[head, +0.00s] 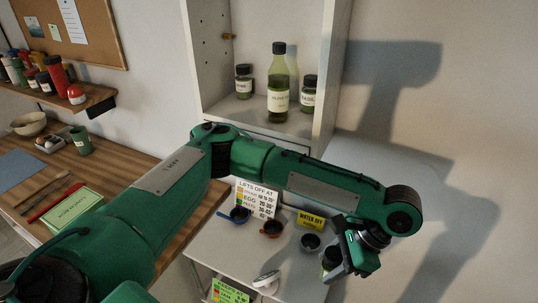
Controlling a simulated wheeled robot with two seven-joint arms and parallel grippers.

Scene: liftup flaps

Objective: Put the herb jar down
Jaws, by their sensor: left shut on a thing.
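My left arm reaches across the head view from the lower left, and its gripper (340,267) points down over the right part of the white counter (215,262). The gripper is shut on a small dark herb jar (329,259). The jar is partly hidden by the gripper. I cannot tell whether its base touches the counter. My right gripper is not in view.
A small dark cup (310,243) and a yellow sign (311,220) stand close to the held jar. A white timer-like object (266,279) lies nearer. The open cabinet holds a green bottle (278,85) between jars (244,82) (309,94).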

